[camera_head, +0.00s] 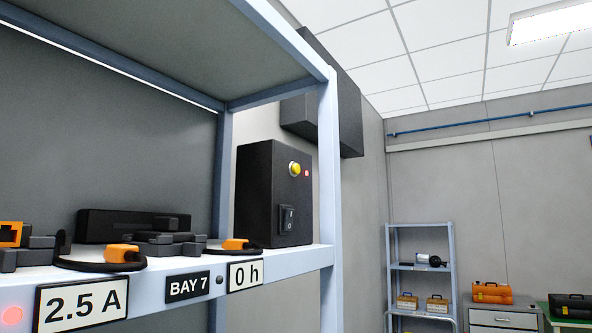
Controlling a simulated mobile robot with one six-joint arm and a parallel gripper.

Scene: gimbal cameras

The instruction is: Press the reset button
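A small red light (307,173) glows to the button's right. A black rocker switch (287,219) marked I and O sits lower on the same face. No reset label is readable on the box. My gripper is not in view.
The shelf (297,258) carries dark devices (133,226) with orange plugs (124,253) and labels. Its light blue post (329,200) rises just right of the box. At far right are another rack (420,224), a cabinet (502,317) and toolboxes (491,292).

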